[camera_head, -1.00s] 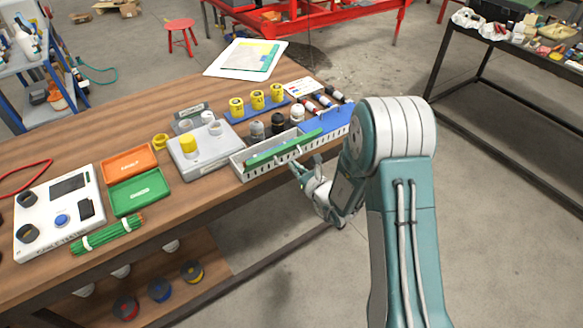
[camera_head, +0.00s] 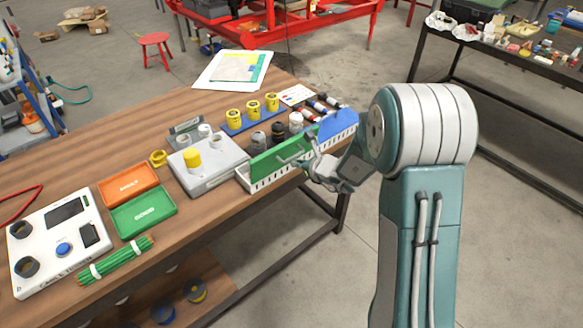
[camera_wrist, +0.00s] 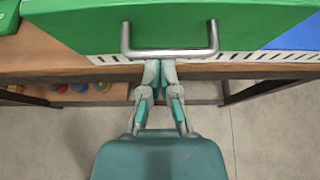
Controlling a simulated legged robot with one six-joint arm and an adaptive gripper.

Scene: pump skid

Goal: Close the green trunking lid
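My gripper (camera_head: 308,163) is at the right part of the lid in the head view. In the wrist view its fingertips (camera_wrist: 159,66) are together just below the handle bar, with nothing visible between them. Contact with the bar is unclear.
A blue section (camera_head: 338,123) continues the trunking to the right. Green and orange trays (camera_head: 143,212) lie further left. The floor in front of the bench is clear.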

